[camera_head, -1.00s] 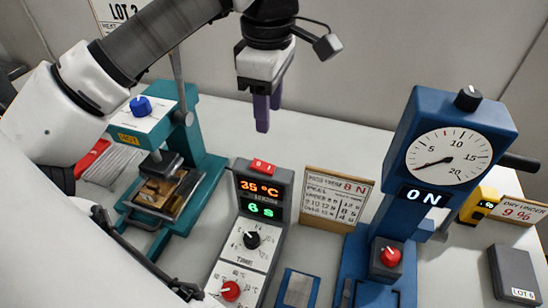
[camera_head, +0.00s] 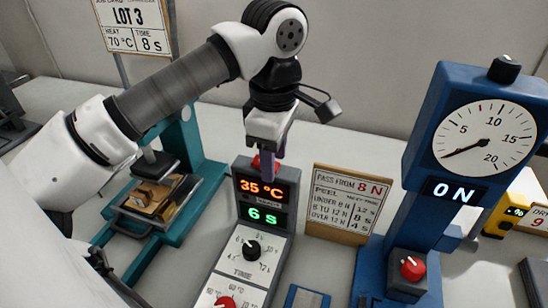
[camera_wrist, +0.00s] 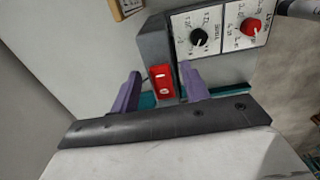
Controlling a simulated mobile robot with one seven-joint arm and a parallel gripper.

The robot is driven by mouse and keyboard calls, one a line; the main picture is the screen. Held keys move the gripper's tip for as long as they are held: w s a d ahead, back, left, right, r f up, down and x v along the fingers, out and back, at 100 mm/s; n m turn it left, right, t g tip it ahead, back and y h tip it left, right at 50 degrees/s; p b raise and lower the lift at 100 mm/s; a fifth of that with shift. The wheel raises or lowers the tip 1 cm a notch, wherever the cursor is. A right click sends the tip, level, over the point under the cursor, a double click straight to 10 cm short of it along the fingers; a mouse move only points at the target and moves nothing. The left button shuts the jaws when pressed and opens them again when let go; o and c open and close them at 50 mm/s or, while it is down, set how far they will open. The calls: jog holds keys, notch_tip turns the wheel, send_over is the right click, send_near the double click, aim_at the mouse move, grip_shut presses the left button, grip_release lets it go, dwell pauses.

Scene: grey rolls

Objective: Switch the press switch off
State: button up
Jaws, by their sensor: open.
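The red press switch (camera_wrist: 160,80) sits on the end of a dark grey control box (camera_head: 242,200). In the wrist view it lies between my two purple fingers, with white marks on its face; which side is pressed I cannot tell. In the head view the switch (camera_head: 256,163) is partly hidden behind my gripper. My gripper (camera_head: 268,168) is open and empty, pointing down at the switch. Whether the fingers touch it I cannot tell. The box display is lit, showing 35 °C in orange and 6 S in green.
The box has a black time knob (camera_head: 251,249) and a red knob (camera_head: 225,302). A teal press (camera_head: 190,207) stands left. A blue gauge stand (camera_head: 395,222) reading 0 N stands right, with a sign board (camera_head: 346,200) between. The bench behind the box looks clear.

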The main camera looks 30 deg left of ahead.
jog(key=shift+c, duration=0.3)
jog(key=c, duration=0.9)
jog(key=h, duration=0.1)
jog(key=h+b, duration=0.1)
jog(key=shift+a+t+h, duration=0.35)
jog(key=shift+t+h, duration=0.05)
jog(key=shift+s+a+r+h+b, duration=0.1)
jog(key=shift+a+r+h+b, duration=0.1)
jog(key=shift+h+b, duration=0.3)
jog(key=o, duration=1)
jog(key=shift+c, duration=0.2)
jog(key=shift+r, duration=0.1)
